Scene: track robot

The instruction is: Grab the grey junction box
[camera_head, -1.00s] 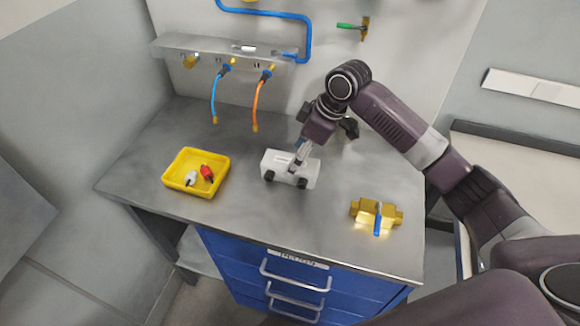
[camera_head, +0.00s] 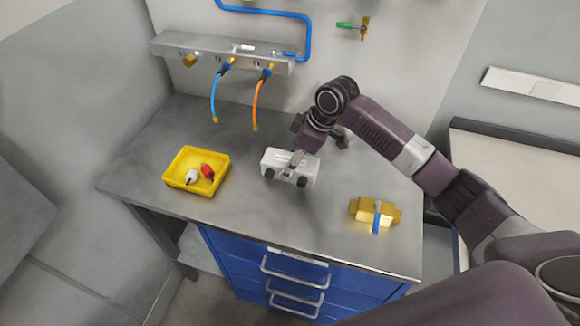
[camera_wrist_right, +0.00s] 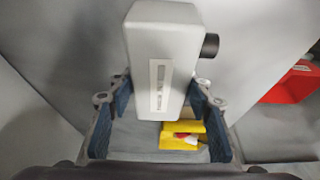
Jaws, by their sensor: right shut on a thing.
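The grey junction box (camera_head: 276,161) is a light grey block with dark round fittings on its front side, above the middle of the grey workbench. My right gripper (camera_head: 300,158) is over its right part, coming from the upper right. In the right wrist view the box (camera_wrist_right: 163,40) sits between the two blue-padded fingers of the right gripper (camera_wrist_right: 160,110), with a pale slotted strip on its face and one black fitting at its right. The right gripper is shut on the box. My left gripper is in neither view.
A yellow tray (camera_head: 174,181) with a red and a white item stands on the workbench (camera_head: 240,215) at left. A brass valve (camera_head: 366,208) with a blue handle lies at right. Blue (camera_head: 213,100) and orange (camera_head: 256,108) hoses hang from the wall shelf behind.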

